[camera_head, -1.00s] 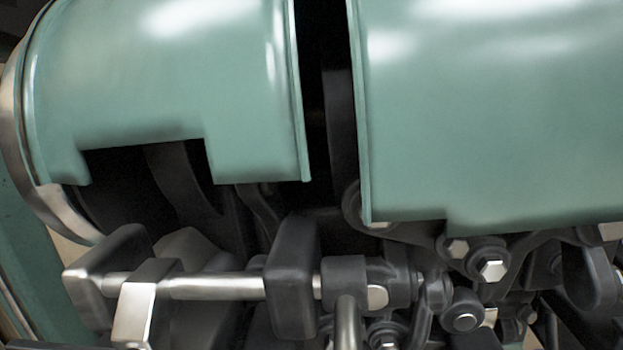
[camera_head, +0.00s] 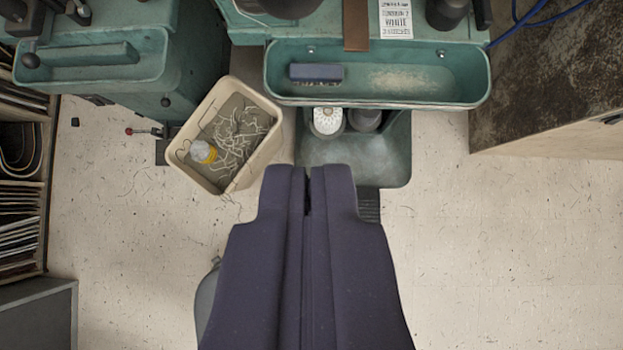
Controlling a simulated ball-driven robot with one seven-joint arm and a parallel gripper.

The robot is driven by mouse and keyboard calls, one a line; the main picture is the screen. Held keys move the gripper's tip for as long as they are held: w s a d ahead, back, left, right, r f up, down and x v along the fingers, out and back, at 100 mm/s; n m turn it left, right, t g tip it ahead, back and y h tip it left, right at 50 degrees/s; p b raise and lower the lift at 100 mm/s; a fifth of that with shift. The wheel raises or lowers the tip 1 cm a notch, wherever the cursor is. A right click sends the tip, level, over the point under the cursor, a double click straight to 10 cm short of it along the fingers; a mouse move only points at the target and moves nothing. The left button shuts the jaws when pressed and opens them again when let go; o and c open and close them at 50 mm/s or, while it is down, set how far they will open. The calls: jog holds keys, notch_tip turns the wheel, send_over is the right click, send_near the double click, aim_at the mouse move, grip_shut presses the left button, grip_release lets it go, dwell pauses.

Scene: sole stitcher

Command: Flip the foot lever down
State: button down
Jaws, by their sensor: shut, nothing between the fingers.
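My gripper (camera_head: 308,172) is shut and empty, pointing up the picture over the floor in front of the green machine. A dark ribbed plate, which looks like a foot pedal or lever (camera_head: 369,205), shows just right of my fingers at the front of the green machine base (camera_head: 395,160). Most of it is hidden behind my gripper, and I cannot tell whether it is up or down. I see no contact between it and my fingers.
A beige bin (camera_head: 185,150) with thread scraps stands left of the base. A green tray (camera_head: 375,88) juts out above the base. A wooden bench (camera_head: 555,90) is at upper right, a shelf (camera_head: 22,180) at far left. Floor (camera_head: 510,255) at right is clear.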

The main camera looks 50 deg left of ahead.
jog(key=s+d, duration=0.1)
jog(key=s+d+r, duration=0.1)
jog(key=s, duration=0.1)
jog(key=shift+s+r, duration=0.1)
jog(key=shift+s, duration=0.15)
jog(key=shift+d, duration=0.1)
jog(key=s+a+r+m+t+h, duration=0.1)
jog(key=s+a+r+m+t, duration=0.1)
jog(key=r, duration=1.3)
jog(key=s+a+r+m+t+h, duration=0.2)
jog(key=r+t, duration=0.4)
jog(key=r, duration=0.9)
jog(key=shift+s+a+m+h, duration=0.35)
jog(key=shift+s+a, duration=0.5)
jog(key=shift+a, duration=0.3)
